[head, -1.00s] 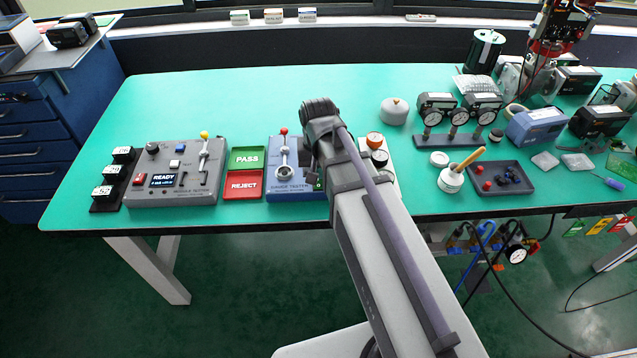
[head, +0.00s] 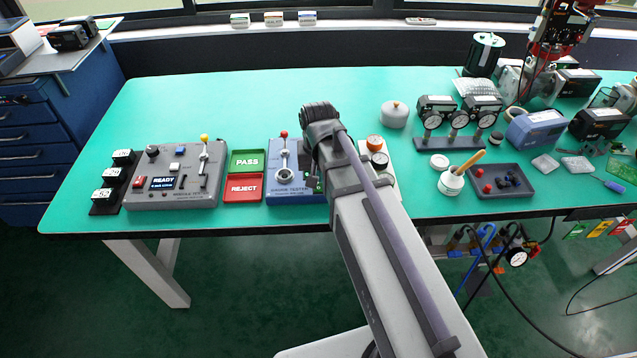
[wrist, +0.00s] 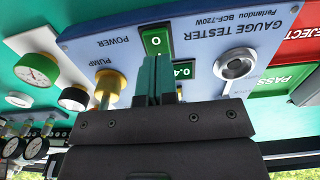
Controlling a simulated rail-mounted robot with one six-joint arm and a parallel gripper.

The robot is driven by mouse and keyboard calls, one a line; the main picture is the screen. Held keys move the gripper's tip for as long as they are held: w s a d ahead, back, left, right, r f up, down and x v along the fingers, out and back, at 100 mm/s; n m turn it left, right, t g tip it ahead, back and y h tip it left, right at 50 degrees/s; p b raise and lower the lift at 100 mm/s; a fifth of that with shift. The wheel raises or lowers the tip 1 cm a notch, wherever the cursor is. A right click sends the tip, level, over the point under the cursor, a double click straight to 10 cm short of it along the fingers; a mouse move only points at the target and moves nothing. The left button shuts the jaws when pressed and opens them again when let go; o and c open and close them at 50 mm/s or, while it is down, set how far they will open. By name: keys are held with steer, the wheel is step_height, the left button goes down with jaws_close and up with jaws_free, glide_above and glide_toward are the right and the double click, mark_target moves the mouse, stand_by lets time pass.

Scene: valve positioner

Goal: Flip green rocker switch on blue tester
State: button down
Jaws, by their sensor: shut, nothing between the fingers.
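The blue tester (head: 283,152) stands near the front edge of the green bench, partly hidden by my arm in the head view. In the wrist view its panel (wrist: 205,32) appears upside down. The green rocker switch (wrist: 154,40), marked 0, sits beside the POWER label. My gripper (wrist: 158,62) is shut and empty, its fingertips right at the near edge of the switch. I cannot tell whether they touch it. The fingers partly cover a green display (wrist: 185,70).
A silver knob (wrist: 237,63) and a brass PUMP fitting (wrist: 107,82) flank the fingers. Gauges (wrist: 37,72) stand on the left in the wrist view. PASS (head: 247,161) and REJECT (head: 244,187) trays lie left of the tester.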

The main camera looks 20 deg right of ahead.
step_height(320, 180, up, 6)
steer(key=p, duration=0.5)
steer(key=shift+r, duration=0.15)
steer(key=s+n, duration=0.3)
steer(key=s, duration=0.6)
step_height(320, 180, up, 7)
steer(key=n+p, duration=0.7)
steer(key=n, duration=0.8)
glide_above(319, 188)
steer(key=shift+f, duration=0.2)
